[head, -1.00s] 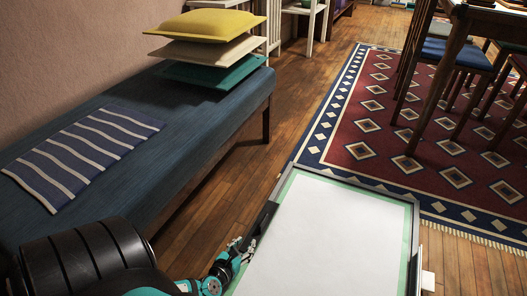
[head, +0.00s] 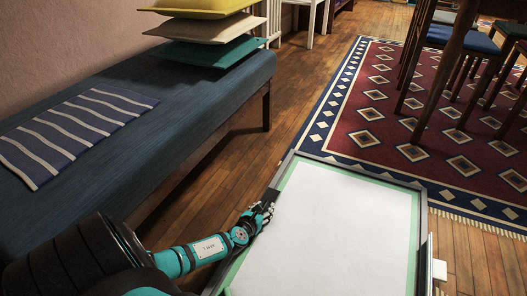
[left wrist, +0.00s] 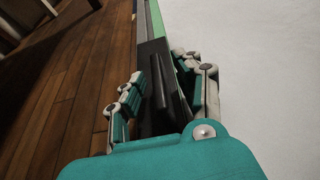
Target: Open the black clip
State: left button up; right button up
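The black clip (left wrist: 153,62) sits on the board's left edge, between the finger pads of my left gripper (left wrist: 158,92) in the left wrist view. My left gripper (head: 260,214) is open, with its fingers on either side of the clip's raised lever. I cannot tell whether a finger touches it. In the head view the clip (head: 271,194) is partly hidden by the fingers. The board holds a white sheet (head: 335,235) with a green border. My right gripper is not in view.
A blue bench (head: 190,100) with a striped cloth (head: 75,130) and stacked cushions (head: 205,50) stands at the left. A patterned rug (head: 400,130) and chairs lie beyond the board. A white block (head: 438,270) shows at the board's right edge. Wooden floor is free between bench and board.

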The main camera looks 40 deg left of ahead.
pick_arm(q)
grip_shut()
dwell(0.4)
